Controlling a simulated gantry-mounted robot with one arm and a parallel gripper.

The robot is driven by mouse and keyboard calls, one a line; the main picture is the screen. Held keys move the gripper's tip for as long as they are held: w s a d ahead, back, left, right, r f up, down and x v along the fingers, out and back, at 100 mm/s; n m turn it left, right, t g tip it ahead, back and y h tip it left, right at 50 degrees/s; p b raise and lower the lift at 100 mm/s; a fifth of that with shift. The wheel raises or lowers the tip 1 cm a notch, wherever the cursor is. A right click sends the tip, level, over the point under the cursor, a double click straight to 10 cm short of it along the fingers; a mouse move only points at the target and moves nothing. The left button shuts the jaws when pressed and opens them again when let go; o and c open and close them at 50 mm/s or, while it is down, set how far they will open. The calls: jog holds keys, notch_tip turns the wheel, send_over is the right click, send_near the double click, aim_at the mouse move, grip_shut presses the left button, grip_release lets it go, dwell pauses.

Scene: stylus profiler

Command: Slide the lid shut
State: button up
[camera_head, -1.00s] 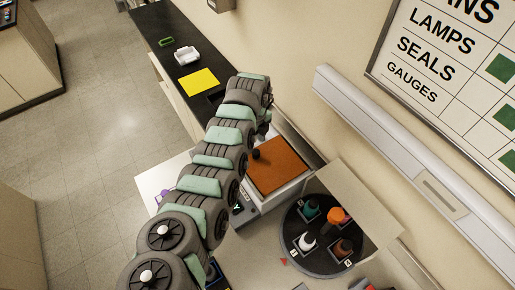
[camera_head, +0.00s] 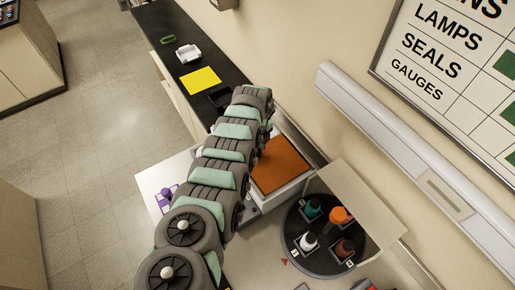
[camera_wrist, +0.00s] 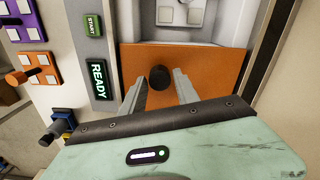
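The lid is a flat orange panel (camera_wrist: 215,68) with a round black knob (camera_wrist: 160,77). In the wrist view, a light grey recess with pale squares (camera_wrist: 180,13) shows uncovered beyond the lid's far edge. The lid also shows in the head view (camera_head: 283,166) on a white machine, partly behind my arm. My gripper (camera_wrist: 160,84) is open, with one finger on each side of the knob in the picture. A gap shows on both sides of it; I cannot tell the fingers' height over the lid. The gripper is hidden in the head view.
A green START button (camera_wrist: 93,25) and a READY display (camera_wrist: 98,80) sit left of the lid. A round dark carousel (camera_head: 318,262) with several bottles stands right of the machine. A yellow sheet (camera_head: 200,80) lies on the black counter.

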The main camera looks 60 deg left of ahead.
grip_shut()
dwell(1.1)
